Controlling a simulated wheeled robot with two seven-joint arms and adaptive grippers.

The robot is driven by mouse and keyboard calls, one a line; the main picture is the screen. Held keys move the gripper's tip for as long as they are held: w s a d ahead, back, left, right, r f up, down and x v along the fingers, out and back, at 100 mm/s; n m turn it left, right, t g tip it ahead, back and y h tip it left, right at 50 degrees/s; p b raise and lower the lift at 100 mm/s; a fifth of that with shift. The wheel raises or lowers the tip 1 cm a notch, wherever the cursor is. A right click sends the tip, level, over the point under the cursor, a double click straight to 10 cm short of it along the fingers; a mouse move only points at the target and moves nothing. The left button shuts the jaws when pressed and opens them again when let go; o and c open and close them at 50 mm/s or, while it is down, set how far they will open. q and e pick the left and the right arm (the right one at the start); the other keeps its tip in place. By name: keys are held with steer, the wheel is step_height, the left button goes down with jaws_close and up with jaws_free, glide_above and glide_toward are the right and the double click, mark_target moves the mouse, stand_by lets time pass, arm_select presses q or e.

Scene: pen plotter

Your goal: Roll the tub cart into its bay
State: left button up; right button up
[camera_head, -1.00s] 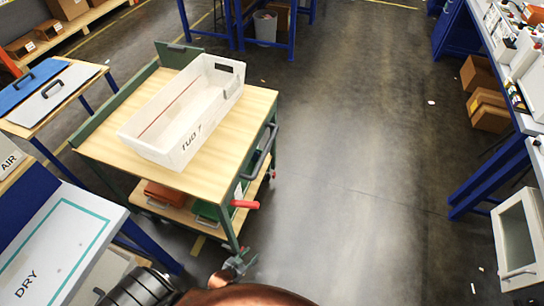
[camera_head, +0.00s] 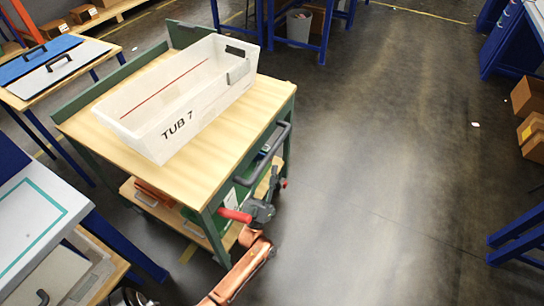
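The tub cart (camera_head: 205,183) is a green-framed trolley with a wooden top and a lower shelf, standing left of centre. A white tub (camera_head: 180,128) marked "TUB 7" sits on its top. A dark bar handle (camera_head: 268,161) runs along its right side, with a red lever (camera_head: 235,215) below. My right gripper is out of view. No floor bay can be clearly made out.
A bench marked with a teal outline (camera_head: 28,228) stands close at the lower left. A table with blue and white panels (camera_head: 60,85) is left of the cart. Blue legs (camera_head: 515,238) stand at the right, cardboard boxes (camera_head: 530,100) beyond.

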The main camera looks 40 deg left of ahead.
mark_target(269, 156)
arm_select(q)
steer(key=shift+b+x, duration=0.45)
steer(key=shift+x, duration=2.35)
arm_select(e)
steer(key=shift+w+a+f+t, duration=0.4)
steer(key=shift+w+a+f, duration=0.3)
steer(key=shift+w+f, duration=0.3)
arm_select(q)
steer(key=shift+c, duration=0.3)
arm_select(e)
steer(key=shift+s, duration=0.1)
arm_select(q)
steer(key=shift+f, duration=0.1)
jaws_close()
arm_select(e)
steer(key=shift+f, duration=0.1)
